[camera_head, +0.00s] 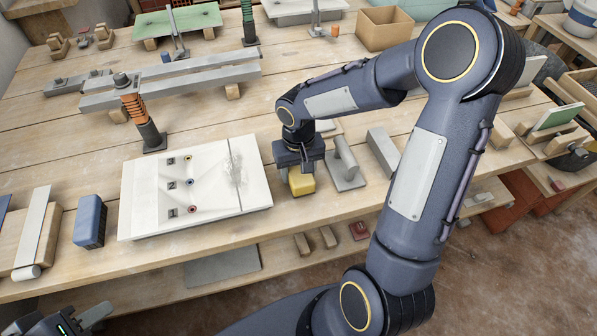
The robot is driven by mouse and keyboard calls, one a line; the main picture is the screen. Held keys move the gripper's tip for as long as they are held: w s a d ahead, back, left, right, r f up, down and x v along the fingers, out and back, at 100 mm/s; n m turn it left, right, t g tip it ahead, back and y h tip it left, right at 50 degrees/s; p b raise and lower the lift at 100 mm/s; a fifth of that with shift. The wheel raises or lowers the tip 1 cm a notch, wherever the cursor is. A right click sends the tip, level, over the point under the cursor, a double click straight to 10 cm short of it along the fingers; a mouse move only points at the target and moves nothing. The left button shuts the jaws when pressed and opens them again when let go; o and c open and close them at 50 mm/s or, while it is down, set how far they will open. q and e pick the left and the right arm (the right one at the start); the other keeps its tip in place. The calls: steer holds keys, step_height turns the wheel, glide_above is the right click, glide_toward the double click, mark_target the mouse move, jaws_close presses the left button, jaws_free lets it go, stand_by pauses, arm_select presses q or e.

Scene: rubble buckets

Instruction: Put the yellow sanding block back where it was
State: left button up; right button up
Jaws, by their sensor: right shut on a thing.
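The yellow sanding block (301,184) is under my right gripper (300,168), which is shut on it. The gripper's dark body covers the top of the block. The block is just right of the white board (150,205) and left of a grey float with a handle (346,165). I cannot tell whether it touches the tabletop. My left gripper (92,318) shows only partly in the bottom left corner, below the bench edge, and its jaw state is unclear.
A blue block (89,222) stands left of the white board. A grey block (383,152) lies right of the float. A cardboard box (384,30) stands at the back. Bare wood shows in front of the yellow block.

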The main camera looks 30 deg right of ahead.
steer(key=shift+f, duration=0.25)
steer(key=shift+f, duration=0.2)
steer(key=o, duration=1)
steer(key=shift+r, duration=0.1)
